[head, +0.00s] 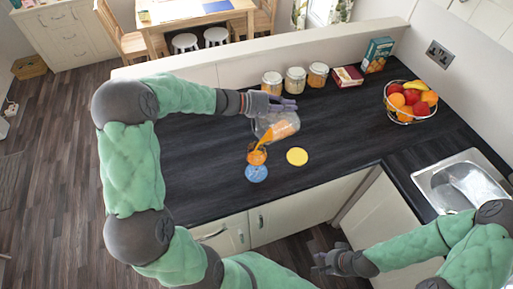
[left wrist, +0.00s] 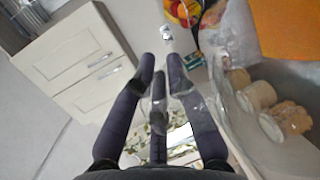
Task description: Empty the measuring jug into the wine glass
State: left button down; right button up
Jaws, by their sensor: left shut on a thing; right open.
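My left gripper (head: 275,104) is shut on the clear measuring jug (head: 268,125), above the counter. The jug is tilted, mouth down to the left, with orange liquid still inside. An orange stream runs from its lip to the wine glass (head: 257,157), whose bowl shows orange liquid. The glass's stem and foot are hard to make out; it seems to stand at the blue disc (head: 256,174). In the left wrist view the fingers (left wrist: 162,85) are around a clear part of the jug, and orange liquid (left wrist: 285,28) shows top right. My right gripper (head: 322,262) is open and empty, low in front of the cabinets.
A yellow disc (head: 297,157) lies right of the glass. Several lidded jars, including one jar (head: 272,83), a red box (head: 347,76) and a teal box (head: 377,54) stand along the back. A fruit basket (head: 410,117) and sink (head: 462,182) are right. The left counter is clear.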

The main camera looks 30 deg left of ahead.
pick_arm(q)
jog(key=shift+s+a+r+h+b, duration=0.2)
jog(key=shift+s+r+h+b, duration=0.1)
jog(key=shift+s+b, duration=0.1)
